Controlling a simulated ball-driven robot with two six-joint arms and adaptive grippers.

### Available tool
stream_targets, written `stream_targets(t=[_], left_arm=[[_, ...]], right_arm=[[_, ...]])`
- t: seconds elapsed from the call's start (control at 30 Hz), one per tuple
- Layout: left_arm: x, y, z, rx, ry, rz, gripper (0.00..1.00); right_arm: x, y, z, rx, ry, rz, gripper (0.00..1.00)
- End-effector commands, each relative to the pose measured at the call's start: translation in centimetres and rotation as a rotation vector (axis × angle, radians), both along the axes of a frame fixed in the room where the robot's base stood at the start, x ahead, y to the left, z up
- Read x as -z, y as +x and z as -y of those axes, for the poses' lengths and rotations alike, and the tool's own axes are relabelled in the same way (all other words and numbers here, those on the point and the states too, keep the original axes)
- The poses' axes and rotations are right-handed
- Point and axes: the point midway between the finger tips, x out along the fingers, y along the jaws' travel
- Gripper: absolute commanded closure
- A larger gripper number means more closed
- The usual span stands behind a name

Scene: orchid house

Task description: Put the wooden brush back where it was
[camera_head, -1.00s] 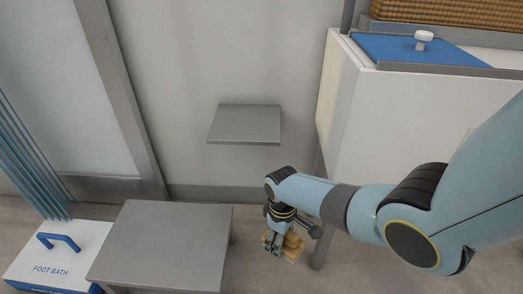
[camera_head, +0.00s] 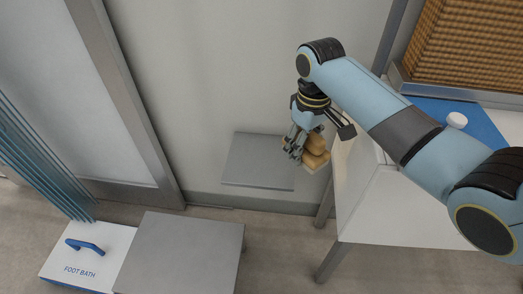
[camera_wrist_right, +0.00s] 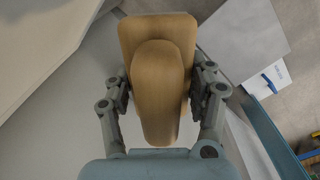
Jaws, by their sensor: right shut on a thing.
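The wooden brush (camera_head: 316,152) is tan, with a rounded handle on a flat block and a paler underside. My right gripper (camera_head: 297,150) is shut on it and holds it up near the right edge of the grey wall shelf (camera_head: 250,165). In the right wrist view the brush (camera_wrist_right: 158,75) sits between the two fingers (camera_wrist_right: 160,92), its handle towards the camera. Whether the brush is above the shelf or in front of it is hard to tell. The visible part of the shelf top is bare. My left gripper is not in view.
A grey low table (camera_head: 185,255) stands at the lower left, beside a white and blue foot bath box (camera_head: 95,258). A white bench (camera_head: 385,205) with a blue mat (camera_head: 480,122) and white knob (camera_head: 457,120) is on the right, close to my right arm. Blue strips hang at the left.

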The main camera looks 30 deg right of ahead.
Motion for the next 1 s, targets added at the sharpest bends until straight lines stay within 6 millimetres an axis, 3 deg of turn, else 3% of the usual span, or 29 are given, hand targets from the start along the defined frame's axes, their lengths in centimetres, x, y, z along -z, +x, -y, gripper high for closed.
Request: stream_targets(t=[0.17, 0.4, 0.6, 0.77, 1.0], left_arm=[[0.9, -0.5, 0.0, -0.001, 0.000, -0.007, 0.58], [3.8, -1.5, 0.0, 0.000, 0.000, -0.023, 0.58], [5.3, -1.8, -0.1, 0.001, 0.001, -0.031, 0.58], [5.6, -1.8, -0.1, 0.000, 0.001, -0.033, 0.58], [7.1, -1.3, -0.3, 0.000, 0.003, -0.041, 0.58]], right_arm=[[1.1, 1.4, -1.3, 0.001, 0.004, -0.002, 0.70], [5.0, 5.9, -5.1, -0.001, 0.004, -0.004, 0.70], [6.8, 8.4, -7.0, 0.000, 0.001, -0.002, 0.70], [7.2, 9.0, -7.4, -0.001, -0.001, -0.001, 0.70], [10.9, 8.8, -7.4, 0.000, -0.001, -0.004, 0.70]])
